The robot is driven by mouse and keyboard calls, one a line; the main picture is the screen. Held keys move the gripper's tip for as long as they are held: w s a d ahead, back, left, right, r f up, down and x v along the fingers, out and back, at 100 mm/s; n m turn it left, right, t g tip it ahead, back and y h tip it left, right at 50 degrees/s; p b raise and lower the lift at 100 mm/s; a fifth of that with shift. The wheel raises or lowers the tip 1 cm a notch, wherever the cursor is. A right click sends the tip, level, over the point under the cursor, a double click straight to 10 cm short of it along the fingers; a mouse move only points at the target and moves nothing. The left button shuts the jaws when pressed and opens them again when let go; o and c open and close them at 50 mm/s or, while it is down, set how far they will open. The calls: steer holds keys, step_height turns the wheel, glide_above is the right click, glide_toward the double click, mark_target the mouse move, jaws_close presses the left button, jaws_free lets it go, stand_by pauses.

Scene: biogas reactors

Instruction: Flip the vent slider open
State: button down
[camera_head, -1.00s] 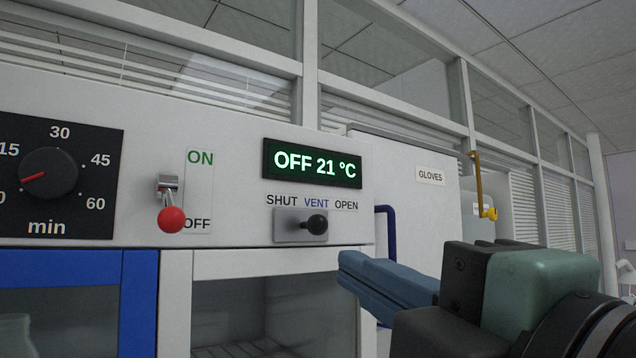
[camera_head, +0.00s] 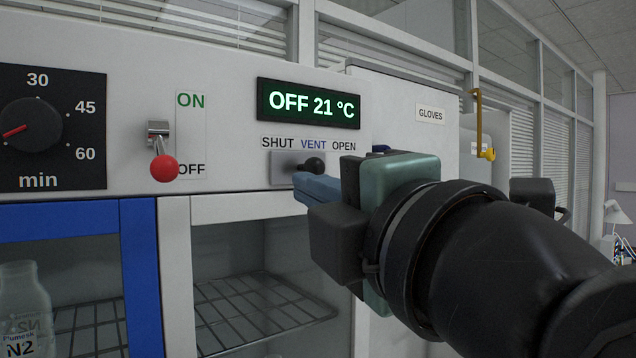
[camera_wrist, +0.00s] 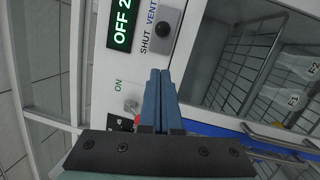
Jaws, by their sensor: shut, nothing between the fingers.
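The vent slider is a black round knob (camera_head: 314,165) on a small grey plate (camera_head: 283,171) under the SHUT, VENT and OPEN labels. In the head view the knob looks right of the plate's middle; its exact position along the slot is hard to tell. My gripper (camera_head: 300,188) is shut and empty, its blue fingers pointing at the panel just below and left of the knob, covering the plate's lower edge. In the wrist view the fingertips (camera_wrist: 158,72) lie on the SHUT side of the knob (camera_wrist: 162,28), with a visible gap.
The display (camera_head: 310,100) above reads OFF 21 °C. A red-tipped lever (camera_head: 163,167) points down at OFF, left of the slider. A timer dial (camera_head: 30,126) is farther left. Below is a glass-fronted chamber with a wire rack (camera_head: 262,312). A GLOVES cabinet (camera_head: 408,113) stands to the right.

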mark_target(309, 168)
steer(key=w+r+p, duration=0.1)
steer(key=w+p, duration=0.1)
steer(key=w, duration=0.4)
steer(key=shift+d, duration=0.2)
